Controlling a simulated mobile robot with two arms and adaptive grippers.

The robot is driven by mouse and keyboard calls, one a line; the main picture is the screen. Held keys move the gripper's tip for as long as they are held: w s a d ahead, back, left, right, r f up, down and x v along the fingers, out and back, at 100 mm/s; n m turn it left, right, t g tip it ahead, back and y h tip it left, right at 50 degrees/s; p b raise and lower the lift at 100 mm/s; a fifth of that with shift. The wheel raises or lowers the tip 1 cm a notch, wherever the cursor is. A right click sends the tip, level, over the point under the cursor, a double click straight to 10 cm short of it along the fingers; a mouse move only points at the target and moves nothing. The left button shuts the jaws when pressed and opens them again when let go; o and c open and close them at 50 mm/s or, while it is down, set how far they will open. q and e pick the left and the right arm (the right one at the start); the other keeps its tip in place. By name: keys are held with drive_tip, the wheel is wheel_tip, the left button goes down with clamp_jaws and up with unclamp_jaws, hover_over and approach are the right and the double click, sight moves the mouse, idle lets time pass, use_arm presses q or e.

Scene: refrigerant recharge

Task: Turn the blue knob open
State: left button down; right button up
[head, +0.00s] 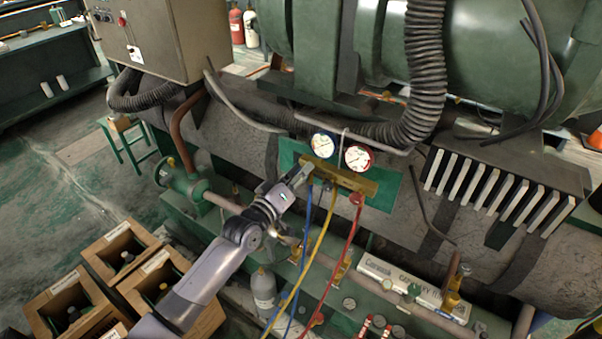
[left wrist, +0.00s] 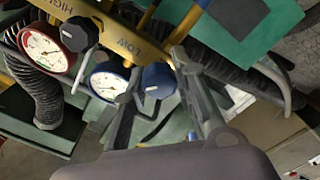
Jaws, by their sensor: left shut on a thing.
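The brass manifold (head: 350,180) hangs on a green panel, with a blue-rimmed gauge (head: 322,145) and a red-rimmed gauge (head: 358,158) above it. My left gripper (head: 303,174) is at the manifold's left end. In the left wrist view, the blue knob (left wrist: 158,81) sits between the fingers of my left gripper (left wrist: 157,68), which is shut on it, beside the word LOW on the manifold (left wrist: 125,42). The gripper hides the blue knob in the head view. A dark knob (left wrist: 80,34) is beside the red gauge (left wrist: 46,51). My right gripper is not in view.
Blue, yellow and red hoses (head: 322,240) hang below the manifold. A thick black corrugated hose (head: 425,65) curves above right. A green flanged pipe (head: 185,182) is left of my arm. Wooden crates (head: 120,240) with bottles stand at lower left.

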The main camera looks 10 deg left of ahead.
use_arm(q)
drive_tip(key=n, duration=0.5)
drive_tip(key=shift+f+n, duration=0.1)
drive_tip(key=shift+n, duration=0.2)
drive_tip(key=n, duration=0.4)
drive_tip(key=shift+n, duration=0.4)
drive_tip(key=shift+f, duration=0.1)
drive_tip(key=c, duration=1.3)
unclamp_jaws()
drive_tip(key=shift+a, duration=0.1)
drive_tip(key=v, duration=1.2)
